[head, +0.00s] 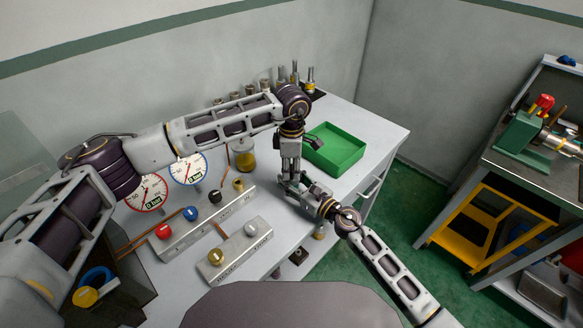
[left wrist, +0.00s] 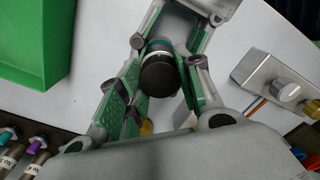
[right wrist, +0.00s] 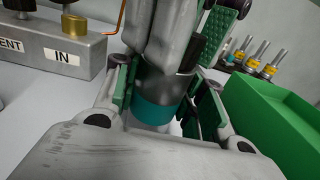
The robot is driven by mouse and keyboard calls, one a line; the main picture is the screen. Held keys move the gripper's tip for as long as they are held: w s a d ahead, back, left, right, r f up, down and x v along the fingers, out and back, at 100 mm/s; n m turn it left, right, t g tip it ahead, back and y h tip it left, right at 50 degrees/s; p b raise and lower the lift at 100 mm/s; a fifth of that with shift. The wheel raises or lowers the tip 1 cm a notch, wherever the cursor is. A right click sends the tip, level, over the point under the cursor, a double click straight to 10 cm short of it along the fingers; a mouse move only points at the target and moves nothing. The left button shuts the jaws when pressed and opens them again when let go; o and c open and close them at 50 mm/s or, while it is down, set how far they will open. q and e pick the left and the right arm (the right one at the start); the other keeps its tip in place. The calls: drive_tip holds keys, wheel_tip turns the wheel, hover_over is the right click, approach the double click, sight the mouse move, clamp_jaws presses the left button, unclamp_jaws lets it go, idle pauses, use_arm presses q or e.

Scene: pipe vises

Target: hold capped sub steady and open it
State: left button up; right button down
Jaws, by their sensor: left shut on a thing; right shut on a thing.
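The capped sub shows in the left wrist view as a dark round end (left wrist: 158,76) with a teal band behind it. In the right wrist view it is an upright cylinder, dark above, with a teal band (right wrist: 155,107) and a pale part below. My left gripper (head: 290,174) comes down from above and is shut on its dark upper end. My right gripper (head: 308,195) comes in from the front right and is shut around it lower down, near the teal band. The grippers are very close together and hide most of the sub in the head view.
A green tray (head: 336,149) lies just behind and right of the grippers. Valve blocks (head: 239,250) with coloured knobs and two gauges (head: 188,168) reading 0 bar stand left. Several fittings (head: 251,90) line the back. A second bench with a green vise (head: 522,131) stands right.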

use_arm(q)
drive_tip(key=n, duration=2.3)
drive_tip(key=shift+n, duration=0.4)
drive_tip(key=n, duration=0.4)
drive_tip(key=shift+r, duration=0.1)
drive_tip(key=n, duration=0.4)
drive_tip(key=shift+w, duration=0.1)
